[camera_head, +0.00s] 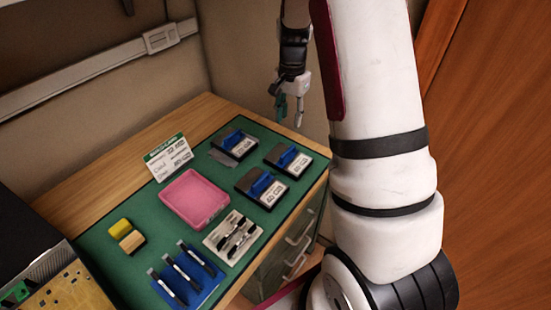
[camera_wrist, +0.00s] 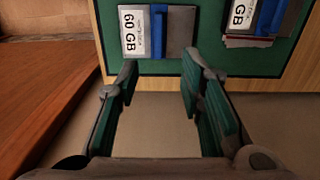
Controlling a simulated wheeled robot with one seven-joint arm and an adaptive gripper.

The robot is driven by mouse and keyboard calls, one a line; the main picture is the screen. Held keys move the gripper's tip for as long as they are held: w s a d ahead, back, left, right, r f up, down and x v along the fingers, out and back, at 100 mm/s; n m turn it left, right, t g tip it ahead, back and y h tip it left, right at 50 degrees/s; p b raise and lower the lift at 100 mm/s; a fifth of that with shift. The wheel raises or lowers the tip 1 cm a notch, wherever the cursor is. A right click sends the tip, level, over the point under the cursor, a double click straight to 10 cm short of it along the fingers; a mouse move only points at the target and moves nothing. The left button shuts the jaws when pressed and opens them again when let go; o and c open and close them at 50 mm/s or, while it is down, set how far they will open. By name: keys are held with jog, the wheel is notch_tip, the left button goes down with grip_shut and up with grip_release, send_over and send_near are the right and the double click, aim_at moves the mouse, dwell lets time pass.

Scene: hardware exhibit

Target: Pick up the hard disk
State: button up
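Several drive-like units with blue handles and white labels lie on the green mat. One is at the back (camera_head: 235,145), one at the right (camera_head: 289,160), and one nearer the front (camera_head: 262,187). The wrist view shows one labelled 60 GB (camera_wrist: 178,30) near the mat's edge and part of another GB-labelled unit (camera_wrist: 282,15) to its right. My gripper (camera_head: 291,108) hangs above and beyond the table's right edge in the head view. In the wrist view my gripper (camera_wrist: 160,80) is open and empty, its fingertips just below the 60 GB unit in the picture, not around it.
A pink tray (camera_head: 194,198), a white label card (camera_head: 168,158), a yellow block (camera_head: 121,227), a white pad with tools (camera_head: 232,238) and a blue holder (camera_head: 187,279) share the mat (camera_head: 146,211). A wooden panel (camera_head: 500,160) stands at the right.

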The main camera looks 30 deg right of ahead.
send_near(288, 150)
notch_tip(288, 150, down, 5)
jog(key=shift+f+p, duration=0.1)
jog(key=shift+p, duration=0.25)
jog(key=shift+s+f+p, duration=0.1)
jog(key=shift+f+p, duration=0.45)
jog(key=shift+f, duration=2.05)
grip_shut()
